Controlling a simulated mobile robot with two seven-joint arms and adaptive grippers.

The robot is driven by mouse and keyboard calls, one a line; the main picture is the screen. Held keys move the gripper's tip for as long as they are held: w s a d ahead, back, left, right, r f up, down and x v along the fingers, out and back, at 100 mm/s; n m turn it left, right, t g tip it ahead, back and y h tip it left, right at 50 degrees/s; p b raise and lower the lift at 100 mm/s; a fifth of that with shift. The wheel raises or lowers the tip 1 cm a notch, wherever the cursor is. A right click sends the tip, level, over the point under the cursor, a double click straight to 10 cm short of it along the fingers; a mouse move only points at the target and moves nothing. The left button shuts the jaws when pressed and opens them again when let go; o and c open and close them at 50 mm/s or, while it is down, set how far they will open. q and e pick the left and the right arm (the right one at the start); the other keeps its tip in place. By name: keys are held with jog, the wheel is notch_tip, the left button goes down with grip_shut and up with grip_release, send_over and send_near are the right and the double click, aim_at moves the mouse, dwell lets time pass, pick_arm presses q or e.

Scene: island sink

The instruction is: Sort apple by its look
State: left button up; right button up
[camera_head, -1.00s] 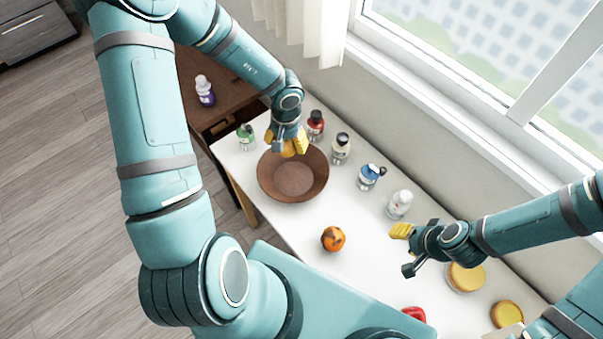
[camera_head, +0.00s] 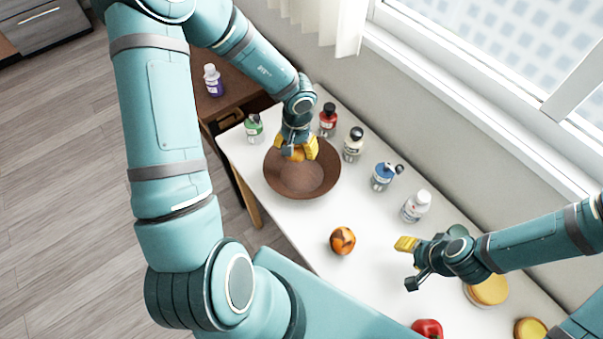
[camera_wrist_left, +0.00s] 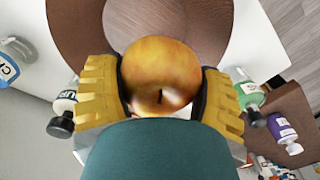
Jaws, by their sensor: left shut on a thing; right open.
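My left gripper (camera_head: 299,150) is shut on a yellow-orange apple (camera_wrist_left: 160,75), held at the far inner side of a brown bowl (camera_head: 302,182). The apple's dark stem hollow shows in the left wrist view, with the bowl (camera_wrist_left: 85,25) behind it; I cannot tell whether it touches the bowl. The fingers and wrist hide part of the apple in the head view. An orange apple with dark patches (camera_head: 343,240) lies on the white table in front of the bowl. My right gripper (camera_head: 408,263) is open and empty, right of that patched apple.
Several bottles line the wall side: red (camera_head: 328,120), black-capped (camera_head: 353,145), blue (camera_head: 383,177) and white (camera_head: 416,206). A green-labelled bottle (camera_head: 254,129) stands left of the bowl. A red fruit or vegetable (camera_head: 428,329) and a yellow round thing (camera_head: 490,290) lie nearer.

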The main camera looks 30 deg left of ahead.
pick_arm(q)
jog(key=o, duration=1.3)
jog(key=shift+r, duration=0.1)
jog(key=r, duration=1.2)
jog(key=shift+d, duration=0.25)
